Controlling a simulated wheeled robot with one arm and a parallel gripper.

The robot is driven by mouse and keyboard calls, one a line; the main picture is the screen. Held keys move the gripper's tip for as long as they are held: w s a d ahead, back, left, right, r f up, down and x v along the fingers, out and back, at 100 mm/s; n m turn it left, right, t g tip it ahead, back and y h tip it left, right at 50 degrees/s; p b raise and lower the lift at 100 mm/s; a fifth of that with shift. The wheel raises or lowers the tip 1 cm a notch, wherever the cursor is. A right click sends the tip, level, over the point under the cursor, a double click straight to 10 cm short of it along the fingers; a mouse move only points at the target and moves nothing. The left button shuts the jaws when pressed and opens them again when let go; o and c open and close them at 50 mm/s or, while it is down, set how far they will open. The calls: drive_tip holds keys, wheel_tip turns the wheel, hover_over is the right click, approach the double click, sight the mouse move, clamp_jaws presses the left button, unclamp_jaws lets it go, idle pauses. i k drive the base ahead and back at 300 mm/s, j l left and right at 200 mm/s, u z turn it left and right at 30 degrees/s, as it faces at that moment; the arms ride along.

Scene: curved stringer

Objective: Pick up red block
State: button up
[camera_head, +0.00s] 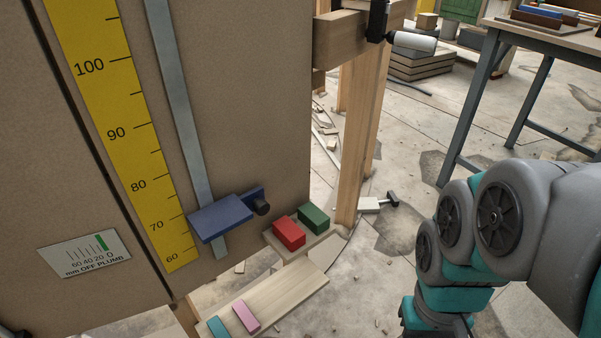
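My arm comes in from the right edge and bends down, well to the right of the red block. My gripper is not visible; the lower end of the arm runs out of the bottom of the picture.
A blue slider (221,219) juts from the panel left of the red block. Below, a wooden board (287,296) bears a pink block (246,316) and a teal block (218,327). A wooden post (362,140) stands behind. A grey-legged table (545,37) is at the upper right.

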sight(291, 235)
drive_tip(key=k+j+z, duration=0.25)
drive_tip(key=k+j, duration=0.2)
drive_tip(key=k+j+z, duration=0.3)
drive_tip(key=k+j, duration=0.15)
